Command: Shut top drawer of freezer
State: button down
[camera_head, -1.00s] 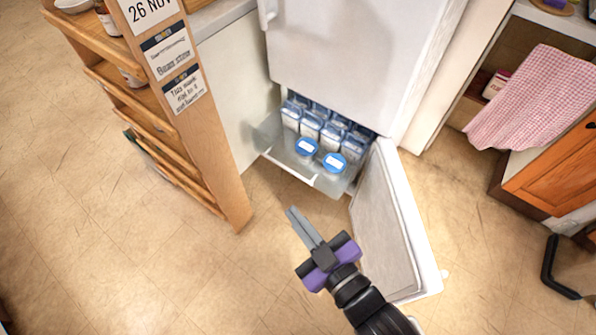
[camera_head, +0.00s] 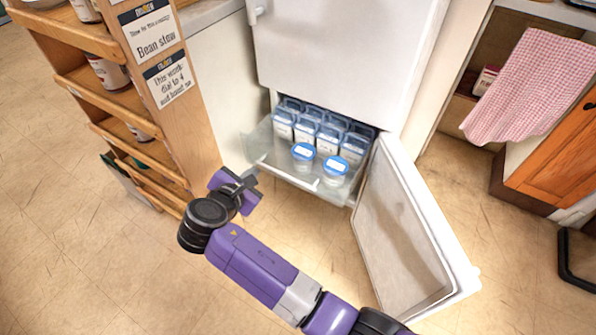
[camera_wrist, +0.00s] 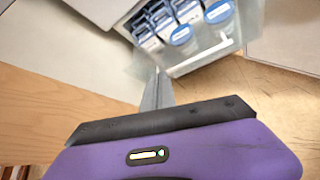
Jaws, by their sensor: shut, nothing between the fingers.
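The top freezer drawer (camera_head: 262,157) is a clear tray that sticks out of the lower compartment of the white fridge-freezer (camera_head: 345,60). It holds several blue-lidded tubs (camera_head: 303,152) and upright packs. The freezer door (camera_head: 405,235) stands open to the right. My gripper (camera_head: 250,176) is shut and empty, just left of the drawer's front left corner in the head view. In the wrist view its grey fingers (camera_wrist: 156,90) point towards the drawer (camera_wrist: 192,65), below its left front part. I cannot tell whether they touch it.
A wooden shelf rack (camera_head: 150,110) with cards and jars stands close on the left of my gripper. A cabinet (camera_head: 550,160) with a pink checked cloth (camera_head: 520,85) is at the right. The floor (camera_head: 110,260) in front is clear.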

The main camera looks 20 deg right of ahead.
jog(key=s+d+f+n+g+h, duration=0.1)
jog(key=s+d+n+g+h, duration=0.1)
jog(key=s+d+g+h, duration=0.15)
jog(key=b, duration=0.4)
send_near(304, 162)
notch_tip(304, 162, down, 3)
jog(key=d, duration=0.2)
jog(key=shift+w+d+t+y, duration=0.45)
jog(key=shift+w+d, duration=0.5)
jog(key=shift+d, duration=0.2)
jog(key=shift+w+d+r+b, duration=0.1)
jog(key=shift+w+d+b, duration=0.15)
jog(key=shift+d+b, duration=0.15)
